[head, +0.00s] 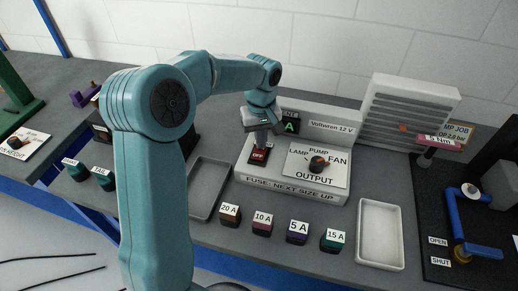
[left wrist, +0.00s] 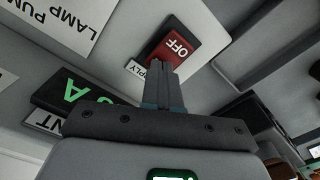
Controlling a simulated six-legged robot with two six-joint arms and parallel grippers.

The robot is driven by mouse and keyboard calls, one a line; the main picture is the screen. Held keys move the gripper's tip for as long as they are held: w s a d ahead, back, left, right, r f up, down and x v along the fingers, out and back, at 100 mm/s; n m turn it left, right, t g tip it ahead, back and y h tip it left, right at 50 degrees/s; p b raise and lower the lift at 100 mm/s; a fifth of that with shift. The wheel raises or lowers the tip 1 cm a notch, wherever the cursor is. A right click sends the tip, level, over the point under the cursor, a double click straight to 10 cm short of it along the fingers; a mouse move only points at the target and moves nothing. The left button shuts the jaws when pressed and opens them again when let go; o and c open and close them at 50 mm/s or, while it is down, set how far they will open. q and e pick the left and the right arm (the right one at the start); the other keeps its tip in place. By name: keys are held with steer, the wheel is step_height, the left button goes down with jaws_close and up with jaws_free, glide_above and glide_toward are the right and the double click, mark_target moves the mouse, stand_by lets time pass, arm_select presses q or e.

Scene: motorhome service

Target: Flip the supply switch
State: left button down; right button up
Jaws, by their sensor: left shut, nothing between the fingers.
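The supply switch (head: 258,155) is a red rocker marked OFF on the left part of the light grey power unit (head: 290,188). It also shows in the left wrist view (left wrist: 180,42), beside a label partly reading "PLY". My left gripper (head: 262,140) is shut and empty, pointing down right at the switch. In the left wrist view its closed fingertips (left wrist: 167,66) overlap the switch's lower edge. I cannot tell whether they touch it. A display with a green A (head: 290,126) stands behind the switch. My right gripper is not in view.
An output knob (head: 318,163) sits on the unit right of the switch. Several fuse blocks, including the 10 A one (head: 263,222), stand in front. A grey tray (head: 208,190) lies left and a white tray (head: 380,235) right. A louvred panel (head: 405,112) stands behind.

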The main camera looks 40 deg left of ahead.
arm_select(q)
steer(key=shift+s+r+p, duration=0.1)
steer(key=shift+r+p, duration=2.05)
steer(key=shift+r, duration=1)
steer(key=shift+f, duration=0.1)
